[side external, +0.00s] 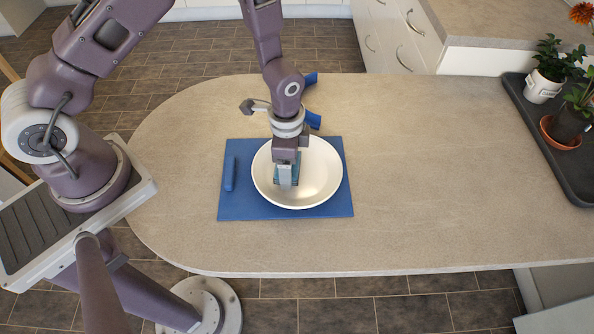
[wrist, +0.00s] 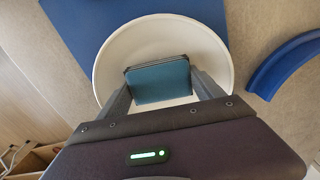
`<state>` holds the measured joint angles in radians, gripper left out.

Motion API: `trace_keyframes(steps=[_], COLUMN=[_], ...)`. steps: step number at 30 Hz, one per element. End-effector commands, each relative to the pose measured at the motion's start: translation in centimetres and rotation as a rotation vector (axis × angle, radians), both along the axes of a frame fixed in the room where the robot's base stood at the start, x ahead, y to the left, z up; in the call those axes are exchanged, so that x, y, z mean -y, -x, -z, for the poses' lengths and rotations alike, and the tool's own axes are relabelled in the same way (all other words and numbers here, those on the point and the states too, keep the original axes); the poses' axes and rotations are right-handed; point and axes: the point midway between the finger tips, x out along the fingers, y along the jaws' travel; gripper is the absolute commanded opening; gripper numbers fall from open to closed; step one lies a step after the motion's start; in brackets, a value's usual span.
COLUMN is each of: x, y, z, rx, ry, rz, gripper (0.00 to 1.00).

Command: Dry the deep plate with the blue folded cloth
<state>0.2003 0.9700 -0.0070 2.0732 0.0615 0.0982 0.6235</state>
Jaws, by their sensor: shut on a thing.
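The deep plate (side external: 318,178) is white and round and rests on a blue mat (side external: 240,207) on the counter. It also shows in the wrist view (wrist: 107,62), with its far rim clear. My gripper (side external: 287,180) points down into the plate, left of its middle. It is shut on the blue folded cloth (wrist: 158,82), which sits between the two fingers inside the plate's outline. In the side view the cloth (side external: 296,172) is mostly hidden by my gripper. Whether the cloth touches the plate's surface I cannot tell.
A blue bar-shaped item (side external: 230,174) lies at the mat's left. A blue curved item (wrist: 284,63) lies beyond the plate, partly hidden by my arm in the side view. A dark tray (side external: 545,130) with potted plants stands far right. The counter between is clear.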

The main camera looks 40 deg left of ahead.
Motion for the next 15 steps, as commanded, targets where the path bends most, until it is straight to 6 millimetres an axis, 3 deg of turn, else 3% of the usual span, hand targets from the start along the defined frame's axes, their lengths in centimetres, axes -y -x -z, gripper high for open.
trace_keyframes(steps=[8, 15], x=[-1.5, 0.7], y=[1.2, -0.6], z=[-0.1, 0.0], rx=[0.0, 0.002], ry=[0.0, 0.001], rz=[0.001, 0.003], gripper=[0.32, 0.32])
